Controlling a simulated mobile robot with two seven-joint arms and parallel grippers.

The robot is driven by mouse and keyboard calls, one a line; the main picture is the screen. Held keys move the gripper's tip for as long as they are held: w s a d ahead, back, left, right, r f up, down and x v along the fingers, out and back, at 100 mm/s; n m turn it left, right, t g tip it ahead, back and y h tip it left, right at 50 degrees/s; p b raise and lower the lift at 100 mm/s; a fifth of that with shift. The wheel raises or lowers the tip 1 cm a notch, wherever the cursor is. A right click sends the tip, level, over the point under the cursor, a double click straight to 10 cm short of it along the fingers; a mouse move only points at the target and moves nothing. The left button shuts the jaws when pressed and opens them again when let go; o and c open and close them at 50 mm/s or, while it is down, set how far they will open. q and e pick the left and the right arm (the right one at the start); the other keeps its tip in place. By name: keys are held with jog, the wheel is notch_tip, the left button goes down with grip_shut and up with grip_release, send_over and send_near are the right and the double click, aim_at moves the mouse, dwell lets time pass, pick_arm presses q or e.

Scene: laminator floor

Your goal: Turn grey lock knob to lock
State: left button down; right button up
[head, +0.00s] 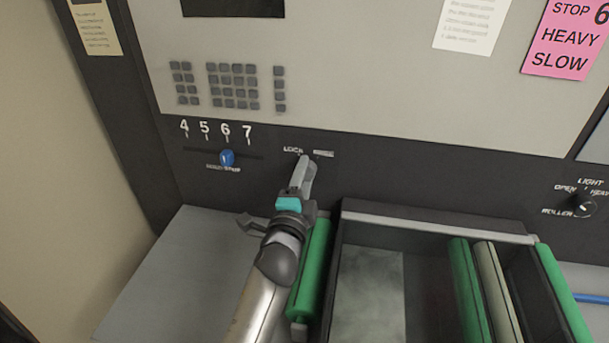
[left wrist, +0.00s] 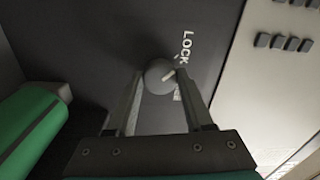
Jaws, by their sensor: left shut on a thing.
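The grey lock knob (left wrist: 157,80) is round with a pale pointer mark and sits on the dark panel. In the left wrist view the mark slants toward the LOCK label (left wrist: 186,47). My left gripper (head: 304,163) reaches up to the panel just below the LOCK label (head: 293,149). Its two fingers are shut on the knob, one on each side. In the head view the gripper hides most of the knob. A second small label (head: 323,153) is right of LOCK, too blurred to read. My right gripper is not in view.
A blue slider knob (head: 227,158) sits under the numbers 4 to 7, left of the gripper. A green roller (head: 312,268) and an open tray with a grey rim (head: 440,222) lie below and right, close to my left arm. A black roller knob (head: 584,205) is far right.

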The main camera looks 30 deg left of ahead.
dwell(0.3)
pick_arm(q)
jog(key=shift+c, duration=1.4)
grip_release()
